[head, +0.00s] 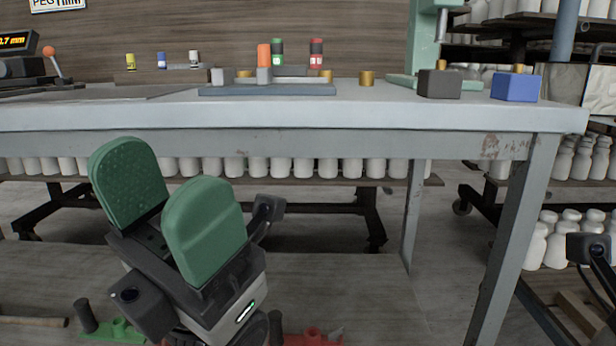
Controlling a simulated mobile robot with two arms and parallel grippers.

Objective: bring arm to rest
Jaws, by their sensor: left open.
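My left gripper (163,203) stands in front of the table, low in the left half of the head view. Its two broad green pads point up and lean left, with a gap between them. Nothing is held between the pads. The gripper is in front of and below the tabletop edge, apart from the things on the table. Only a small dark part of my right arm shows at the right edge; its fingers are out of view.
The grey table (300,115) crosses the view. On it are a dark block (439,84), a blue block (515,87) and a blue-grey plate (267,90). White bottles (290,167) line a shelf behind. A green fixture (118,331) and a red fixture (313,338) lie low.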

